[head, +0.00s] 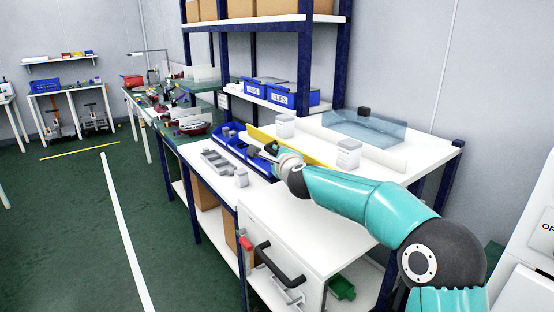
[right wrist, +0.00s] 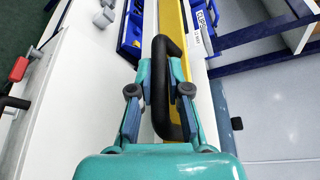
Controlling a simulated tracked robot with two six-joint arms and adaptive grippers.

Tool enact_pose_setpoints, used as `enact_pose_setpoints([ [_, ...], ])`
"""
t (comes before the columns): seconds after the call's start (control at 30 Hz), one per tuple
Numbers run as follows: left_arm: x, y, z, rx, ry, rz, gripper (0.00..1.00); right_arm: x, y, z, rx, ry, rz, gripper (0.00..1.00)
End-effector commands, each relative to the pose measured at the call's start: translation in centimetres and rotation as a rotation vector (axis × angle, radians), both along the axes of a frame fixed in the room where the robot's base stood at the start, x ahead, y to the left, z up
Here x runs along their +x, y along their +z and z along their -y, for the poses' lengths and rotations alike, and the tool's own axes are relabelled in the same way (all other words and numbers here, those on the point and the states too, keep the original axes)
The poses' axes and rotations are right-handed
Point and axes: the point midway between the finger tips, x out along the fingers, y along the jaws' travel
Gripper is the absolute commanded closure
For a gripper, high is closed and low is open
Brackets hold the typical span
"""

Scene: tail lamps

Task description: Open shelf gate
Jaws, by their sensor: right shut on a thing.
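A long yellow bar, the shelf gate (head: 316,160), runs along the white worktop behind the blue bins. The yellow bar also shows in the right wrist view (right wrist: 171,22), with a black D-shaped handle (right wrist: 158,72) in front of it. My right gripper (right wrist: 163,88) is shut on this black handle, one finger on each side. In the head view my right gripper (head: 270,152) reaches the bar's near side, and the arm hides part of the bar and the handle. My left gripper is in neither view.
Blue bins (head: 228,133) and a grey tray (head: 217,161) lie left of the bar. Below, a white panel has a black handle (head: 280,262) and red latch (head: 246,243). The green floor at left is open.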

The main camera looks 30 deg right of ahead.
Motion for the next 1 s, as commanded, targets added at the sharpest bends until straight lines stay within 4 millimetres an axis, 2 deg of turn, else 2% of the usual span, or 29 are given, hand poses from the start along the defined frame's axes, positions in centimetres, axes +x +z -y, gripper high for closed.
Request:
enact_pose_setpoints([
  [0.03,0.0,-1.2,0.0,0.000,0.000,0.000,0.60,0.0,-0.8,-0.2,-0.030,0.001,0.005,1.00],
  [0.27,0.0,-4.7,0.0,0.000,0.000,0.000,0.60,-0.1,-1.9,-0.5,-0.206,0.000,0.030,1.00],
  [1.0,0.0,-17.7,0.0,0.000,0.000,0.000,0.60,-0.1,-5.1,-0.6,-0.871,0.002,0.122,1.00],
])
